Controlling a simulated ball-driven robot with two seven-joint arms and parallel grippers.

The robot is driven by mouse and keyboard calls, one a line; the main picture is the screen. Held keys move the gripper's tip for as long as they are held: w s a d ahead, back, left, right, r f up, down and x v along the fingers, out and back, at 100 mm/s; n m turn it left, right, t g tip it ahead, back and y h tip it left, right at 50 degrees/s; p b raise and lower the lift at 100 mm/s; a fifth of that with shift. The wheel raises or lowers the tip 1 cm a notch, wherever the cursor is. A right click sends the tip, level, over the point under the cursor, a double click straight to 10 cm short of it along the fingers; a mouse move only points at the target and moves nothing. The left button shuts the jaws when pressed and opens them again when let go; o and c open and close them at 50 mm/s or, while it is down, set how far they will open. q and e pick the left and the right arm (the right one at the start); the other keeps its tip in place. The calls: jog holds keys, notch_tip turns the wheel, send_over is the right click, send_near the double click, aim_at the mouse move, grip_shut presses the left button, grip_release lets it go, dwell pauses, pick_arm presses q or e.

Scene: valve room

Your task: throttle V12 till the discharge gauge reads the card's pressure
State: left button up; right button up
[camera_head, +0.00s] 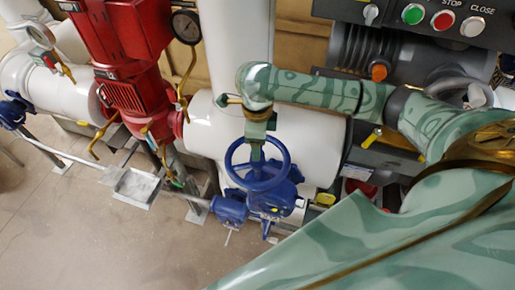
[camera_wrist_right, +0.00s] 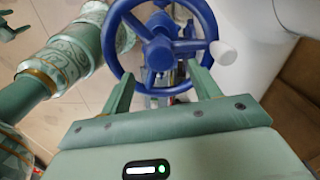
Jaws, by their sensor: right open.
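A blue handwheel (camera_head: 257,165) on a blue valve body (camera_head: 268,198) stands at the centre of the head view; no V12 label is legible. The wheel fills the top middle of the right wrist view (camera_wrist_right: 122,40), with a white knob (camera_wrist_right: 223,53) on its rim. My right gripper (camera_head: 257,135) is above the wheel; its open fingers (camera_wrist_right: 162,78) point at the near rim, and contact is unclear. I cannot make out a pressure card. A small green part (camera_wrist_right: 12,29) may be my left gripper.
A red pump (camera_head: 130,90) stands left of the valve among white pipes (camera_head: 235,50). A button panel (camera_head: 440,15) with green and red buttons is at top right. A grey motor (camera_head: 365,50) sits behind my right arm. Bare floor (camera_head: 80,235) lies at lower left.

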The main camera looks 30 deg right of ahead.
jog(key=n, duration=0.3)
jog(key=shift+n, duration=0.3)
jog(key=n+b, duration=0.2)
jog(key=b, duration=0.1)
jog(key=n+b, duration=0.1)
jog(key=b, duration=0.3)
jog(key=shift+f+n, duration=0.35)
jog(key=shift+n, duration=0.05)
jog(key=shift+r, duration=0.4)
jog(key=shift+f, duration=0.1)
